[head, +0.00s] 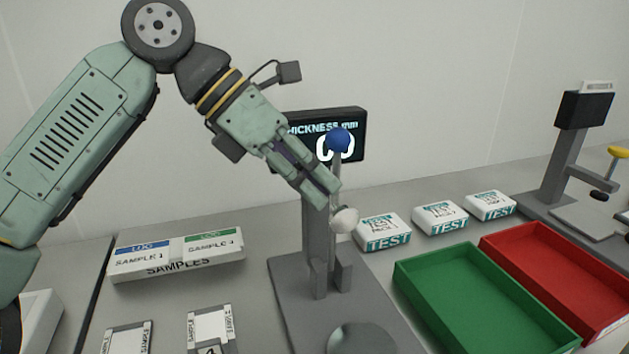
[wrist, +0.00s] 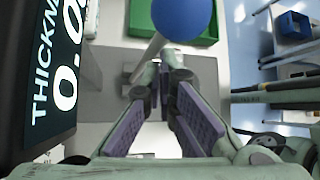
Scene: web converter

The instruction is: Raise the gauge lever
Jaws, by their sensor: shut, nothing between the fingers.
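The thickness gauge stands on a grey base (head: 300,310) with a grey column (head: 316,235) and a dark display (head: 350,122) behind. A blue ball (head: 337,140) tops its thin grey lever, which points upward. The ball also shows large at the top of the wrist view (wrist: 183,18), with the rod (wrist: 148,48) below it. A pale rounded knob (head: 344,218) sits just below my fingertips in the head view. My gripper (head: 328,198) is shut and empty, pointing down beside the lever, below the ball. Whether it touches the lever I cannot tell.
A green tray (head: 405,275) and a red tray (head: 490,245) lie to the right. Several white TEST packs (head: 382,232) stand behind them. A samples holder (head: 178,262) is on the left. A second grey device (head: 570,150) stands far right.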

